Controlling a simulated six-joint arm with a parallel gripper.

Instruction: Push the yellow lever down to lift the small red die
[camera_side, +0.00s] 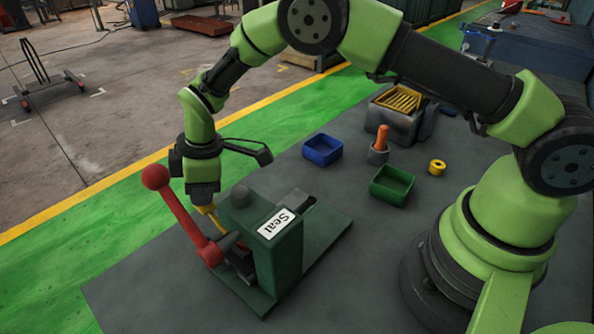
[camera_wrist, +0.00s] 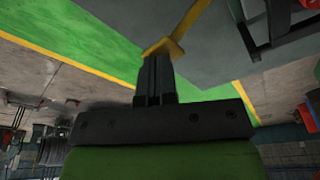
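The lever tilts down to a red hub at the press's side. My gripper (camera_side: 206,207) points down between the lever and the press. In the wrist view, its dark fingers (camera_wrist: 154,72) are close together with a yellow angled bar (camera_wrist: 165,46) at their tips. The bar also shows below the gripper in the side view (camera_side: 217,224). I cannot make out a small red die.
A blue bin (camera_side: 322,150), a green bin (camera_side: 393,187), a yellow ring (camera_side: 437,167) and an orange-handled tool (camera_side: 383,138) in a grey cup stand right of the press. A grey box (camera_side: 388,123) is behind them. The front mat is clear.

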